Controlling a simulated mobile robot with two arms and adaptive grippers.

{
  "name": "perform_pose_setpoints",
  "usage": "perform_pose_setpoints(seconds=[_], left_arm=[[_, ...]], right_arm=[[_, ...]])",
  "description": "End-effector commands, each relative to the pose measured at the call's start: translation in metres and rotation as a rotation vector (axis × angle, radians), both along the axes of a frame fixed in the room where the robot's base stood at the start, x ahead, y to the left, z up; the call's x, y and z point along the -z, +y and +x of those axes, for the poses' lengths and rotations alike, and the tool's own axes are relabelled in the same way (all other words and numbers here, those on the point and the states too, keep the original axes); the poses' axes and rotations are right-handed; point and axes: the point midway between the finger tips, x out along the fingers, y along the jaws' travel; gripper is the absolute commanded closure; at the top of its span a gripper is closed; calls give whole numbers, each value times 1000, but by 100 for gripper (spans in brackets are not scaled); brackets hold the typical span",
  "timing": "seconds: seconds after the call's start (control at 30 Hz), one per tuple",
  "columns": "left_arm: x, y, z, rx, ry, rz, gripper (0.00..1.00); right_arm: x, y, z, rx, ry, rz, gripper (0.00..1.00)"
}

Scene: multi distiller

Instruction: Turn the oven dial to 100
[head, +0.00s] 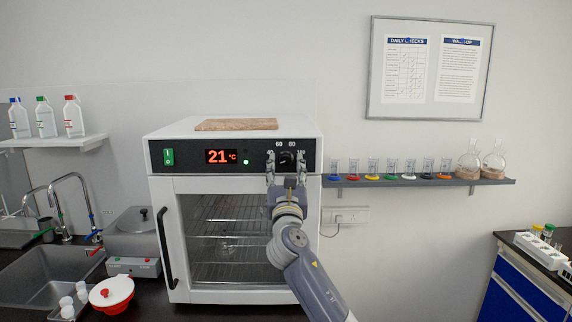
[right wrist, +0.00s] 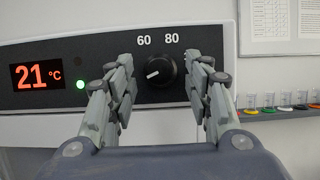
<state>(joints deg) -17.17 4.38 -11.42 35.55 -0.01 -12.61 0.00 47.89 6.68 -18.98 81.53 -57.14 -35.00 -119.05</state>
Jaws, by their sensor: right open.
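The white oven (head: 160,215) stands on the dark counter, with a black control panel across its top front. The round black dial (head: 285,158) is at the panel's right end, with 60 and 80 printed above it. In the right wrist view the dial (right wrist: 161,71) shows a white pointer mark aimed to the lower left. My right gripper (head: 286,160) is open, its fingers on either side of the dial; the right wrist view shows a gap between each finger and the dial. The fingers hide most of the side numbers. The display (head: 221,156) reads 21 °C. My left gripper is not in view.
A cork-coloured board (head: 237,124) lies on the oven top. A shelf (head: 420,183) with several small glasses and two flasks is to the right of the oven. The oven door handle (head: 165,248) is at left. A sink and a red bowl (head: 111,290) are farther left.

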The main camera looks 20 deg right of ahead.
Motion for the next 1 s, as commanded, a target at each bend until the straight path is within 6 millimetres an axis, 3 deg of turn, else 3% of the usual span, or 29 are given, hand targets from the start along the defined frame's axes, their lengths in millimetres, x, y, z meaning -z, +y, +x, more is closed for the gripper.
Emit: perform_pose_setpoints(seconds=[0.37,0.6,1.0], left_arm=[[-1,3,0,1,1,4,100],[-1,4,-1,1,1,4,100],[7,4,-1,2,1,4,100]], right_arm=[[-2,-1,5,0,1,1,53],[-2,-2,5,0,1,1,98],[0,-1,5,-1,-14,51,98]])
